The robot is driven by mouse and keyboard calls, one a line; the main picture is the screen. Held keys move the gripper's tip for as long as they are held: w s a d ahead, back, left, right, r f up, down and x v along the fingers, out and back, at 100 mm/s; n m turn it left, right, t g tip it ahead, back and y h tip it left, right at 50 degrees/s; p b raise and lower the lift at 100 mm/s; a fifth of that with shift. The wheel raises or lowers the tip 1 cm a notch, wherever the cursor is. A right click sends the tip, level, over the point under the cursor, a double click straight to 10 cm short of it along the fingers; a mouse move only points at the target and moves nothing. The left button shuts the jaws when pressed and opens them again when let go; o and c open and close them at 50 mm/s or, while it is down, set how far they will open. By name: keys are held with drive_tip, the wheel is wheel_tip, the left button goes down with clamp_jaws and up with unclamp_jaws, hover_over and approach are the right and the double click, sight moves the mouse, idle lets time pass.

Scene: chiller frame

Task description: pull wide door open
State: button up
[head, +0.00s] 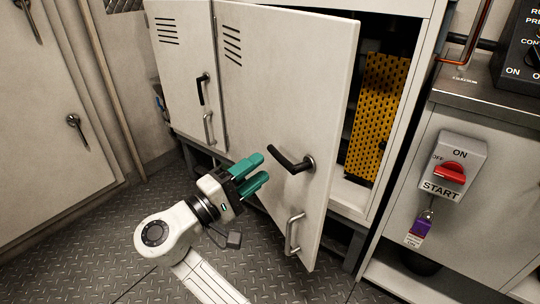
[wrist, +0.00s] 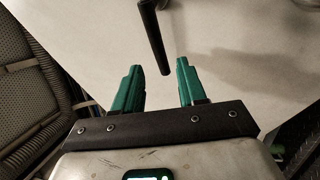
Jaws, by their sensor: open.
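The wide door (head: 270,115) is a white panel with vent slots, standing partly open with its right edge swung out from the cabinet. It carries a black lever handle (head: 291,159) and a metal pull handle (head: 293,233) below it. My gripper (head: 257,172) is open and empty, just left of the black lever, with teal fingers pointing toward the door. In the wrist view the black lever (wrist: 152,35) hangs between and beyond the two fingertips (wrist: 158,75), with no visible contact. The door panel (wrist: 230,50) fills much of that view.
A narrower door (head: 180,60) on the left looks closed. A yellow perforated panel (head: 378,110) shows inside the cabinet. Metal tread floor (head: 80,240) is clear at lower left.

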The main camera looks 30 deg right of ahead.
drive_tip(key=shift+p+v, duration=0.3)
drive_tip(key=shift+v, duration=1.85)
drive_tip(key=shift+c, duration=0.3)
